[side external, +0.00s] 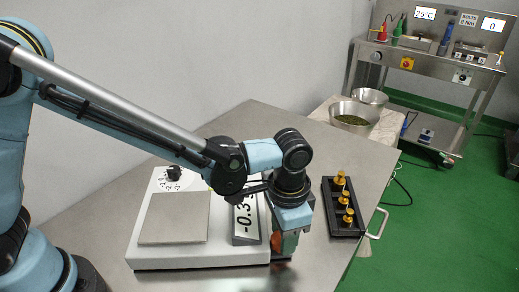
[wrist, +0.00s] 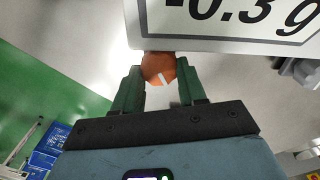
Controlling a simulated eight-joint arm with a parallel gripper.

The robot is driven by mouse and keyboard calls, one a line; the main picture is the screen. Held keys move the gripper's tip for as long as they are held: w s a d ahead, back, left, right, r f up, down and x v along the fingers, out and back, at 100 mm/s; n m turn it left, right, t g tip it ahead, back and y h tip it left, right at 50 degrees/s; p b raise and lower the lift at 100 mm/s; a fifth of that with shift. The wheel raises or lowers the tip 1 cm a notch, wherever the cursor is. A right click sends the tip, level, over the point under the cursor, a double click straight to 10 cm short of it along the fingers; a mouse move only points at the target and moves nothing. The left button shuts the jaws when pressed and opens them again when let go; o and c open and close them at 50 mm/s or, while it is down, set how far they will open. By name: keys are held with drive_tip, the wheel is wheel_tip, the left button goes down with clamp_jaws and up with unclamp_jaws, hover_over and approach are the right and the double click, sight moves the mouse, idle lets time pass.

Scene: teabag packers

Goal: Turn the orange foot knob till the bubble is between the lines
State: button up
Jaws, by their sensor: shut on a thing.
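The orange foot knob (wrist: 157,66) is under the edge of the white balance, between the two green fingers of my gripper (wrist: 160,76) in the wrist view. A pale mark shows on its lower side. In the side view my gripper (side external: 285,247) points down at the balance's front right corner, shut on the orange knob (side external: 276,240), which shows only partly. The white balance (side external: 190,258) stands on the steel table with a square grey plate on top. Its display (side external: 243,218) starts with -0.3 and reads -0.3 g in the wrist view. I cannot make out the bubble or its lines.
A black rack (side external: 346,228) with brass weights stands right of my gripper. A black dial (side external: 174,173) sits at the balance's back. Metal bowls (side external: 352,118) stand beyond the table. The steel table (side external: 270,125) is clear behind the balance.

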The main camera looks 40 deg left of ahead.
drive_tip(key=shift+n, duration=0.9)
drive_tip(key=o, duration=1.1)
